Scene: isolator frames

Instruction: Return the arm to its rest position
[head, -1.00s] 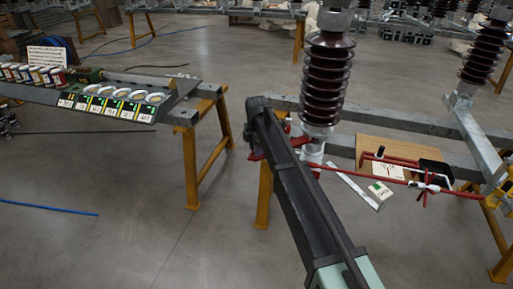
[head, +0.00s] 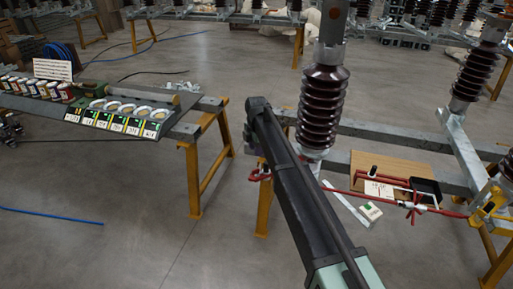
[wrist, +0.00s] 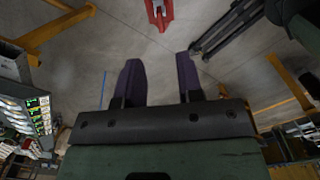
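My arm (head: 300,190) reaches up from the bottom of the head view and its dark link ends left of the brown insulator. A red metal piece (wrist: 158,12) lies beyond the fingertips at the top of the wrist view.
A brown ribbed insulator (head: 318,110) stands on a steel beam right of my arm. A wooden board (head: 390,165) and red rod (head: 390,202) lie farther right. A bench with labelled cups (head: 125,110) stands left. Floor between bench and arm is clear.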

